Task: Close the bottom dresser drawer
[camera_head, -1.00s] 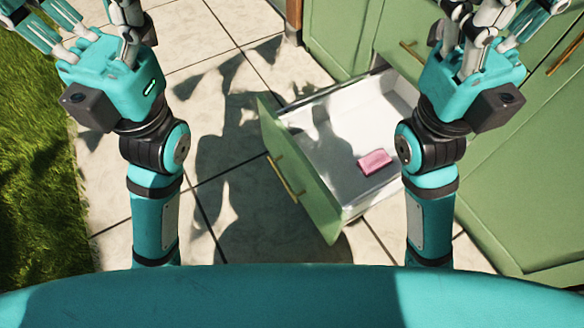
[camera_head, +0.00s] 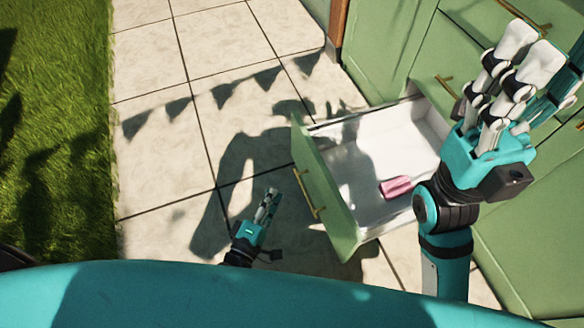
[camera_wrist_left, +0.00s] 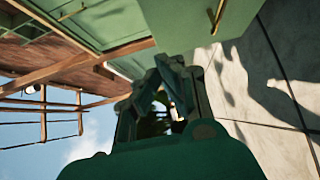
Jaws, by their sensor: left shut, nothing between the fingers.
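The bottom dresser drawer (camera_head: 325,190) is pulled out from the green dresser. It has a green front, a brass handle (camera_head: 309,195) and a white inside. A pink block-like object (camera_head: 397,187) lies in it. My left gripper (camera_head: 269,200) is low over the paving, left of the drawer front and apart from it. It is shut and empty. In the left wrist view its fingers (camera_wrist_left: 172,82) show below green dresser fronts. My right gripper (camera_head: 535,65) is raised at the upper right, its fingers spread and empty. My right arm hides part of the drawer's right side.
The green dresser (camera_head: 390,40) with brass handles stands at the upper right. Pale paving (camera_head: 160,160) is clear left of the drawer, with shadows on it. Grass (camera_head: 50,130) lies at the far left. A wooden structure (camera_wrist_left: 40,105) shows in the left wrist view.

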